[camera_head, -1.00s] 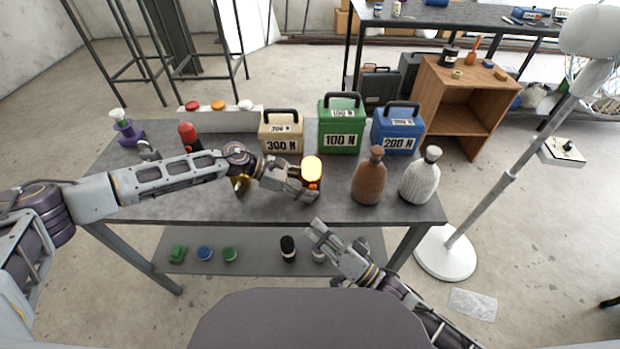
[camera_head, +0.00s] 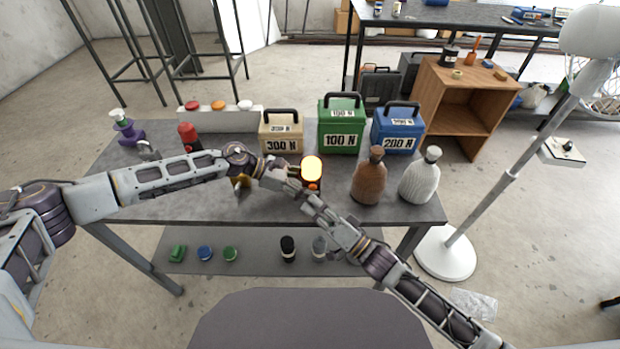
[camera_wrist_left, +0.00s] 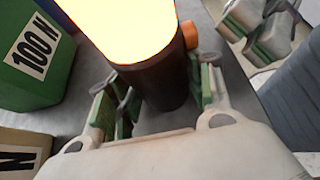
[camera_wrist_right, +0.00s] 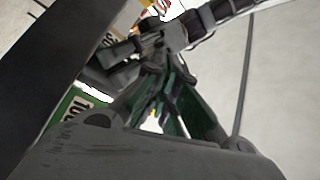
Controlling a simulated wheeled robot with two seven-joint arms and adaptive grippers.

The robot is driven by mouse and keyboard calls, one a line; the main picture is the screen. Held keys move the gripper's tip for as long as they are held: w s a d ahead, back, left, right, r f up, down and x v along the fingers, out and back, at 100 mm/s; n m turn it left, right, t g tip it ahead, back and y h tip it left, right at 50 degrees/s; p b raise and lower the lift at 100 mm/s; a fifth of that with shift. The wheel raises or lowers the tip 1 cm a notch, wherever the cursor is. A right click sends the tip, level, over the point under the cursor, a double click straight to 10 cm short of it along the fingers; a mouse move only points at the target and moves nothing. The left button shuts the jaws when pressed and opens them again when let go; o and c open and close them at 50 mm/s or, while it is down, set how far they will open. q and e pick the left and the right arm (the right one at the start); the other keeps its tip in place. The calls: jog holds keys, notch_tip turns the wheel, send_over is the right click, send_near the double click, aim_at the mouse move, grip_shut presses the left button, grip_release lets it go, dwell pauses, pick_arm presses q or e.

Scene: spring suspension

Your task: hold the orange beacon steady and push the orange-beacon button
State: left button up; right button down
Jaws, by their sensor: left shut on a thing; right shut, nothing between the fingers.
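The orange beacon (camera_head: 311,168) stands over the table, its dome glowing bright yellow-white above a dark body. My left gripper (camera_head: 302,181) is shut around that body; in the left wrist view its green-padded fingers (camera_wrist_left: 158,92) flank it. The orange button (camera_wrist_left: 190,35) sticks out of the beacon's side in that view, between the left gripper and my right gripper (camera_wrist_left: 258,30). In the head view my right gripper (camera_head: 307,198) is shut and empty, just in front of the beacon. A small gap to the button shows in the left wrist view.
Behind the beacon stand a tan 300 N case (camera_head: 281,133), a green 100 N case (camera_head: 341,128) and a blue 200 N case (camera_head: 397,131). A brown bottle (camera_head: 368,182) and a white bottle (camera_head: 419,178) stand close on the right. The table's front edge is below my grippers.

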jog(key=shift+w, duration=0.55)
jog(key=shift+w+a, duration=0.1)
jog(key=shift+w, duration=0.45)
dwell(1.7)
jog(key=shift+s, duration=0.15)
jog(key=shift+s+r, duration=0.1)
jog(key=shift+s, duration=0.3)
dwell(0.4)
jog(key=s, duration=0.6)
jog(key=shift+d, duration=0.4)
dwell(0.3)
pick_arm(q)
jog(key=o, duration=0.8)
jog(key=shift+o, duration=0.2)
